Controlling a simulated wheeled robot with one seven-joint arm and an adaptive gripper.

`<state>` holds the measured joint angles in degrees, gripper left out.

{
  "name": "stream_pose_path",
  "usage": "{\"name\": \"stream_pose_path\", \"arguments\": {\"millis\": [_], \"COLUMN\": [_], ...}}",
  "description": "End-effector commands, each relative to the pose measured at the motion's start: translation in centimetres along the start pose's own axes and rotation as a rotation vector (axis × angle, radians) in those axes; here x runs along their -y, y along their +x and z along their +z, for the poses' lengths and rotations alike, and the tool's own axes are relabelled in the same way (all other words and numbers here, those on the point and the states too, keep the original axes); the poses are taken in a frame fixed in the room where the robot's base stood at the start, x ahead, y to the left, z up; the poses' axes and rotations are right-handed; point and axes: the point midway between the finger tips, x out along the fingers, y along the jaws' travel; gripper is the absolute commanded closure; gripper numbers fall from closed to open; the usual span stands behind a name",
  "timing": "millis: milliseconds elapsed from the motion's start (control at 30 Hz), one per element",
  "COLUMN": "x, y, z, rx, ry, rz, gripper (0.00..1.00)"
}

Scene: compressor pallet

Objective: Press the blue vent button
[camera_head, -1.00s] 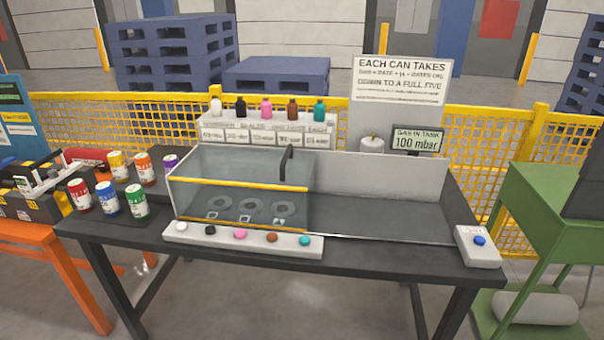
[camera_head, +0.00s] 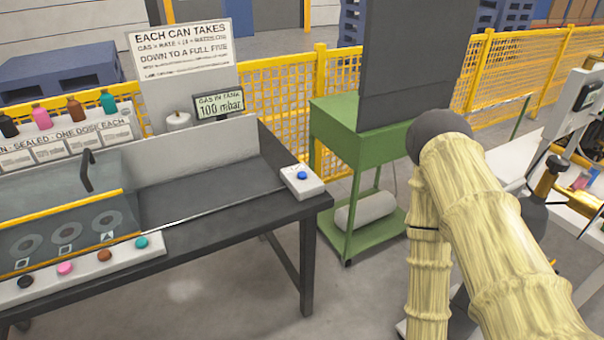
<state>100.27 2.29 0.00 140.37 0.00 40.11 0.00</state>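The blue vent button (camera_head: 302,175) sits on a small white box (camera_head: 303,184) at the right front corner of the dark table. Nothing covers the button. My arm, in a pale yellow sleeve, stands at the right of the picture, apart from the table and the button. My gripper is not visible in this view. A small display (camera_head: 220,103) at the back of the table reads "GAS IN TANK 100 mbar".
The dark table (camera_head: 215,223) holds a clear tank (camera_head: 60,215) and a strip of coloured buttons (camera_head: 122,254). A green cart (camera_head: 357,156) stands right of the table, between it and my arm. A yellow fence (camera_head: 283,90) runs behind. Floor in front is clear.

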Motion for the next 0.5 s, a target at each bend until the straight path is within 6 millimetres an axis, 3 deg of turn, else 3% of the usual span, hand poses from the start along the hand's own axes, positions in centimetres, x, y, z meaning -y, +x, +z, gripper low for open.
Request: {"name": "stream_pose_path", "arguments": {"millis": [200, 433, 500], "x": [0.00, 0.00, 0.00], "y": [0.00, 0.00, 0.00], "z": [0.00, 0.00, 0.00], "rx": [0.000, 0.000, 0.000], "ry": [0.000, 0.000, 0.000], "rz": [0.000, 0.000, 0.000], "gripper": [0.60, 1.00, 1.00]}}
